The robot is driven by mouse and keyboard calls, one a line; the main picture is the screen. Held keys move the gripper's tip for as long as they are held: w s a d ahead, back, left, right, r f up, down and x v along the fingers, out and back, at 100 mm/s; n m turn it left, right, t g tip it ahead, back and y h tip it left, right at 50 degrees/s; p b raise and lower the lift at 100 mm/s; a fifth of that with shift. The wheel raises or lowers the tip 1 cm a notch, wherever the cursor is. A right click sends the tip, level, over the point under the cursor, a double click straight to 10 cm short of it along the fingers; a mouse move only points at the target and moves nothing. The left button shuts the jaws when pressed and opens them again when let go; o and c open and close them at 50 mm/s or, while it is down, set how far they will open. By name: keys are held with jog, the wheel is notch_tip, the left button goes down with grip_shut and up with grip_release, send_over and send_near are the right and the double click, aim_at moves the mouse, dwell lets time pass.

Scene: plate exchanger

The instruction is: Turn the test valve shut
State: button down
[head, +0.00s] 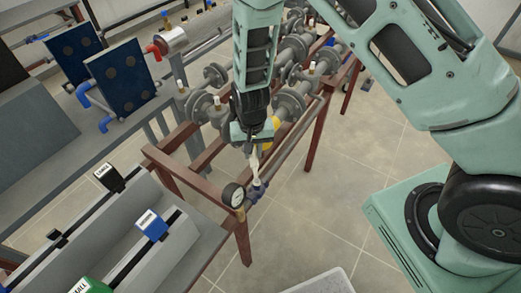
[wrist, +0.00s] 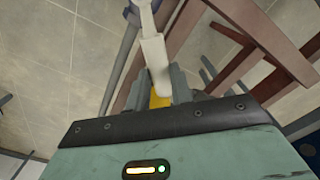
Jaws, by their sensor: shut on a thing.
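My gripper (head: 252,148) points down at the front end of the pipe rack and is shut on the white lever handle (head: 255,164) of the test valve. The blue valve body (head: 258,188) sits just below it on a thin pipe, next to a round pressure gauge (head: 233,195). In the wrist view the fingers (wrist: 157,88) flank the pale handle (wrist: 153,50). A small yellow patch shows between the fingers. The handle's gripped end is partly hidden by the fingers in both views.
A red-brown steel frame (head: 243,240) carries the pipes, with grey flanged valves (head: 290,105) close behind my gripper. A grey bench (head: 150,262) with black, blue and green labelled holders stands at the left. Tiled floor (head: 330,190) is open to the right.

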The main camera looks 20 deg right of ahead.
jog(key=s+a+n+b, duration=0.1)
jog(key=a+n+b, duration=0.1)
jog(key=a+n, duration=0.4)
jog(key=shift+s+a+n, duration=0.2)
jog(key=shift+a+n, duration=0.2)
jog(key=shift+n, duration=1.4)
jog(key=c, duration=1.2)
grip_release()
jog(key=shift+s, duration=0.1)
notch_tip(320, 180, up, 17)
jog(key=b, duration=0.2)
jog(key=shift+r, duration=0.2)
